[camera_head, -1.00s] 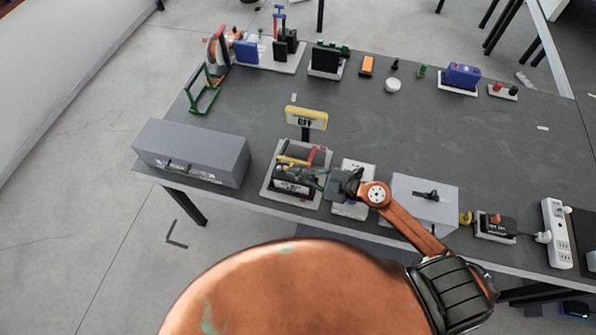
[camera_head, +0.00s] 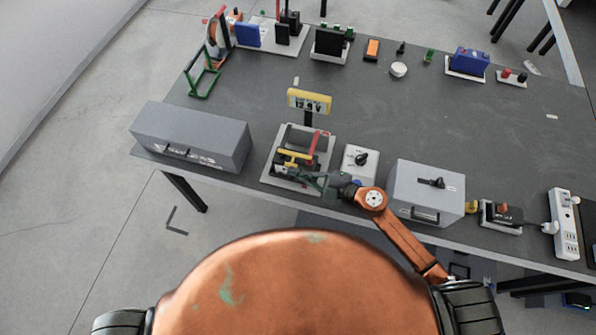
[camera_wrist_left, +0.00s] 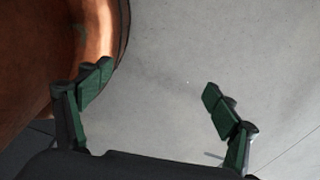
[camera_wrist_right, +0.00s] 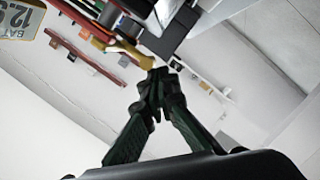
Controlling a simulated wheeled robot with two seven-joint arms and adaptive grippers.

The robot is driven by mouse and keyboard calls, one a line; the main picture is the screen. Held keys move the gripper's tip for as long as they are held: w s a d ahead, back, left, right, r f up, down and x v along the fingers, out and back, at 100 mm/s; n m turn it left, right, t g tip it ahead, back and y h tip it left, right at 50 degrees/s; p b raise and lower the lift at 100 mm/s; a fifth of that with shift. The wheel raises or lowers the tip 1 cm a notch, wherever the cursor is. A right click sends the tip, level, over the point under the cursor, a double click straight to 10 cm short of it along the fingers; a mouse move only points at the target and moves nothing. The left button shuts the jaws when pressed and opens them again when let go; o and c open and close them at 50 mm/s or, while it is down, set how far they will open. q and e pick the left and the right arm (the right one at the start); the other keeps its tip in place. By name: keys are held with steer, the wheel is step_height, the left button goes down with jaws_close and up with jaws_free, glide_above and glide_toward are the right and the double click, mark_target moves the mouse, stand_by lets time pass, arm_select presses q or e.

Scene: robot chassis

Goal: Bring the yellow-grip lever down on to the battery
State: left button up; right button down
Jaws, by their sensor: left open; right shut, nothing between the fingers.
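The yellow-grip lever (camera_head: 294,154) lies low across the dark battery (camera_head: 287,168) on a pale tester base (camera_head: 268,177); it also shows in the right wrist view (camera_wrist_right: 124,48). I cannot make out its exact contact. A red-grip lever (camera_head: 314,141) is beside it, tilted. The yellow-framed display (camera_head: 309,100) behind shows digits, seen in part as "BAT 12.9" in the right wrist view (camera_wrist_right: 18,20). My right gripper (camera_head: 314,181) is shut and empty at the tester's front right, close to the yellow lever (camera_wrist_right: 158,75). My left gripper (camera_wrist_left: 152,84) is open and empty over the floor.
A grey case (camera_head: 190,138) stands left of the tester. A switch box (camera_head: 360,165) and another grey box (camera_head: 426,190) stand to its right. Several small devices line the back edge. The table's middle behind the tester is clear.

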arm_select(q)
steer(key=shift+w+d+r+p, duration=0.1)
steer(key=shift+w+r+p, duration=0.2)
steer(key=shift+r+p, duration=0.5)
steer(key=shift+w+r+p, duration=0.25)
steer(key=shift+r+p, duration=0.4)
steer(key=shift+r, duration=0.1)
arm_select(e)
steer(key=s+d+r, duration=0.3)
steer(key=s+d, duration=0.4)
steer(key=s, duration=0.1)
steer(key=shift+s+d+r, duration=0.2)
steer(key=shift+r, duration=0.05)
